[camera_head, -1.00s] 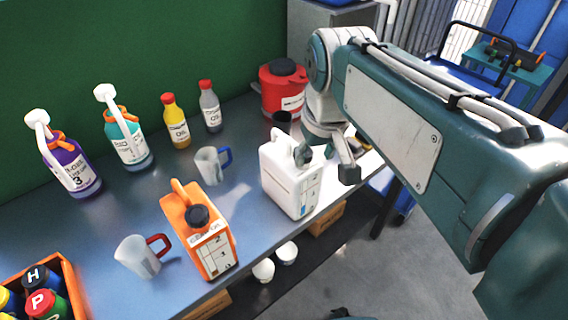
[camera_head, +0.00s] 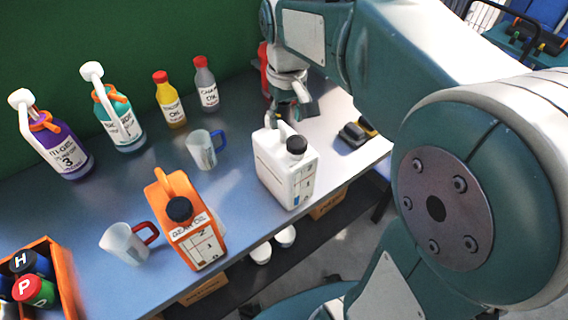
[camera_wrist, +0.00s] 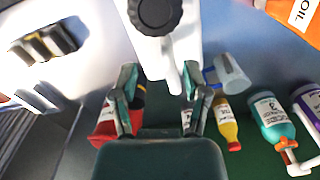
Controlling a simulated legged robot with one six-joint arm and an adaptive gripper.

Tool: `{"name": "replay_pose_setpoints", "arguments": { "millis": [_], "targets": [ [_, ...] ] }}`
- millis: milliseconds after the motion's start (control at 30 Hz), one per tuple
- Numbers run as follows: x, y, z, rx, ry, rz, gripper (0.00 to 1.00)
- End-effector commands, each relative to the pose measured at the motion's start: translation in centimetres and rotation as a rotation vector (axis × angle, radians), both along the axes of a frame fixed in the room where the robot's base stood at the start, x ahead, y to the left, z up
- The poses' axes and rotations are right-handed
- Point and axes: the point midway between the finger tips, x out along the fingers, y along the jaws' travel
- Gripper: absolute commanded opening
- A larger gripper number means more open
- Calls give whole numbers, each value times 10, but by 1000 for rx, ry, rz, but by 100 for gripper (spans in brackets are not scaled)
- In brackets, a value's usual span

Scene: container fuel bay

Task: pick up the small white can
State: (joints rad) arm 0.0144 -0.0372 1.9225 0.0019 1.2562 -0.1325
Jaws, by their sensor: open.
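The white can (camera_head: 286,172), a jerry can with a black screw cap and a label, stands upright near the front edge of the blue-grey bench. It also fills the top middle of the wrist view (camera_wrist: 165,52), its handle pointing toward my gripper. My gripper (camera_wrist: 159,75) is open, one finger on each side of the handle end in that view. In the head view my gripper (camera_head: 285,110) is just behind and above the can's handle. I cannot tell if a finger touches the can. The far finger is partly hidden in the head view.
An orange can (camera_head: 190,225) and a clear jug with a blue handle (camera_head: 202,150) stand to the left. A red container (camera_head: 264,62) is mostly hidden behind my arm. A black and yellow item (camera_head: 357,132) lies to the right. Bottles line the back.

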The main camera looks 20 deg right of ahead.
Motion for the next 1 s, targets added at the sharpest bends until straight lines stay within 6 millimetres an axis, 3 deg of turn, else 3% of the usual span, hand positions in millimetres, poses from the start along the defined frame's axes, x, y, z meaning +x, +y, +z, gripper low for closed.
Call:
{"name": "replay_pose_setpoints", "arguments": {
  "millis": [233,533,567,667,700,1000],
  "targets": [
    [-2,8,-37,-2,3,1,60],
    [-1,7,-44,-1,0,0,60],
    [-2,7,-44,-1,0,0,51],
    [-2,6,-43,-1,0,0,6],
    [-2,6,-43,-1,0,0,0],
    [-1,7,-43,-1,-1,0,0]
  ]
}}
